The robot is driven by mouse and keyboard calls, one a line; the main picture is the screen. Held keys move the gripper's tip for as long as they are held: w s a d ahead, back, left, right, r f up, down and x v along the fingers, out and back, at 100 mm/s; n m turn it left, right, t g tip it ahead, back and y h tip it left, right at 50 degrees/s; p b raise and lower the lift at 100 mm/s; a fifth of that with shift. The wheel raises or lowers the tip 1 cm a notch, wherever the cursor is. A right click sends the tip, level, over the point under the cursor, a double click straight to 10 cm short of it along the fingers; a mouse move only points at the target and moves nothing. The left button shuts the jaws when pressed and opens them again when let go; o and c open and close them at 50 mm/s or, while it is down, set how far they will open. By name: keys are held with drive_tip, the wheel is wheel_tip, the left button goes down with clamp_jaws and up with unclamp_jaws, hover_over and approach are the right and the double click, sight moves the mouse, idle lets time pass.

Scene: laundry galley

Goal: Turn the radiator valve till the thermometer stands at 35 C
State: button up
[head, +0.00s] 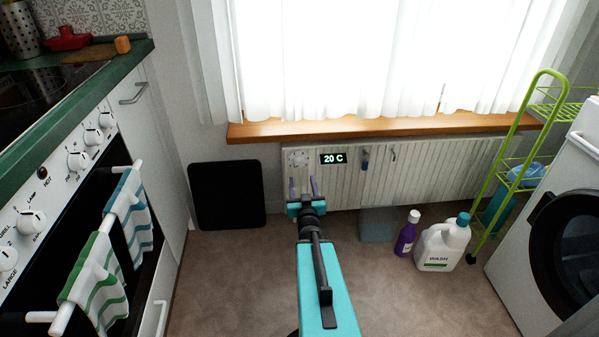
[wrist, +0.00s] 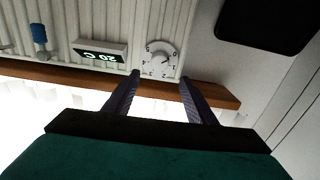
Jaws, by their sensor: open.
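The valve is a white round dial (head: 298,158) with numbers around its face, at the upper left of the white ribbed radiator (head: 430,174). The dial also shows upside down in the wrist view (wrist: 160,59). The thermometer (head: 334,158) is a small dark display just right of the dial in the head view and reads 20 C. It also shows in the wrist view (wrist: 100,54). My gripper (head: 302,184) is open and empty, its fingers pointing toward the radiator. In the wrist view its fingertips (wrist: 159,77) lie either side of the dial's lower edge; contact cannot be told.
A wooden sill (head: 380,127) juts out above the radiator. A black panel (head: 227,195) leans at the left. A purple bottle (head: 407,233) and a white wash jug (head: 443,245) stand on the floor, beside a green trolley (head: 509,160). A small blue item (head: 365,160) hangs on the radiator.

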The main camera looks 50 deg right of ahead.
sight(299, 164)
drive_tip(key=shift+b+x, duration=2.95)
drive_tip(key=shift+x, duration=2)
drive_tip(key=c, duration=1)
